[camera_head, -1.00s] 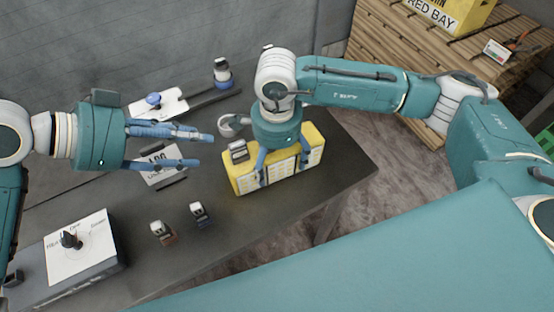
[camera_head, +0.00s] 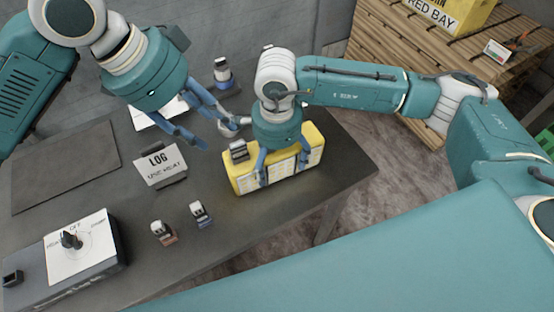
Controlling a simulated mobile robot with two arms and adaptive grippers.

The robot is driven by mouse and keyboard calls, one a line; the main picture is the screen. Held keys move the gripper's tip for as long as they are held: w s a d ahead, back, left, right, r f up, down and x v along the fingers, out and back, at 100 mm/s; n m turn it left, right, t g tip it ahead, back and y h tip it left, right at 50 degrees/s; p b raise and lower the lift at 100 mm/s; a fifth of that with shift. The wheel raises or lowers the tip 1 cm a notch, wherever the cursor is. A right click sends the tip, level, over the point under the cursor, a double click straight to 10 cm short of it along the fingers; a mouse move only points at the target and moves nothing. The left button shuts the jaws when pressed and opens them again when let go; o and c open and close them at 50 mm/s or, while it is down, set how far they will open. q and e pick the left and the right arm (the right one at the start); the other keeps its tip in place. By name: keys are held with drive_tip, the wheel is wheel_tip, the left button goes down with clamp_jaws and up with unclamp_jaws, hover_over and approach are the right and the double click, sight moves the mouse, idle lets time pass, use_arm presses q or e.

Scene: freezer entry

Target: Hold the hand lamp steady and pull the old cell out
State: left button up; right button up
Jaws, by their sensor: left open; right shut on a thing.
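The yellow hand lamp (camera_head: 290,172) lies on the dark table with a grey round part (camera_head: 230,126) behind its left end. A cell with a dark and pale top (camera_head: 238,150) sits at the lamp's left end. My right gripper (camera_head: 283,172) reaches down from above and is shut on the lamp's body, fingers at its front side. My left gripper (camera_head: 220,140) is open, fingers angled down to the right, in the picture just up and left of the cell. I see no contact with the cell.
A box with a knob (camera_head: 80,258) is at the lower left. Another small device (camera_head: 222,70) stands at the back.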

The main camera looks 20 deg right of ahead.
sight(236, 147)
use_arm(q)
drive_tip(key=x, duration=1)
drive_tip(key=shift+d+f, duration=0.15)
drive_tip(key=shift+c, duration=0.6)
clamp_jaws()
